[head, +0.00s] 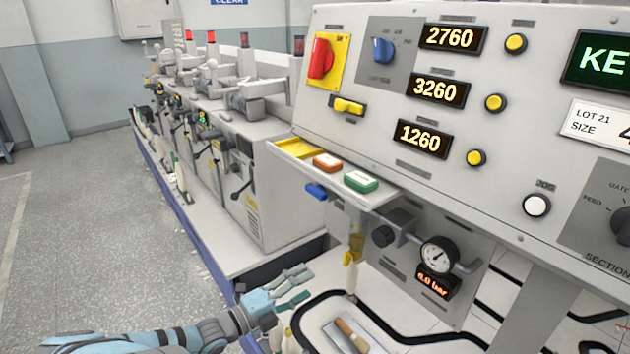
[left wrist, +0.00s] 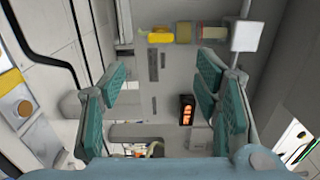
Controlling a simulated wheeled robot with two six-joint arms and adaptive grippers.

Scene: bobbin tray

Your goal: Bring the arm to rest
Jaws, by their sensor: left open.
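My left gripper (head: 292,287) is in the lower middle of the head view, in front of the machine and left of the white work surface. Its teal finger pads stand apart and nothing is between them. In the left wrist view the open fingers (left wrist: 165,95) frame the machine's lower front panel. My left arm comes in from the bottom left of the head view. My right gripper is not in view.
The control panel (head: 420,110) with knobs and number displays stands at the right. A small shelf (head: 380,200) below it carries an orange and a green block. A pressure gauge (head: 438,256) sits lower. A tray (head: 340,330) with a wooden-looking bobbin lies nearby. Open floor (head: 100,230) is at the left.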

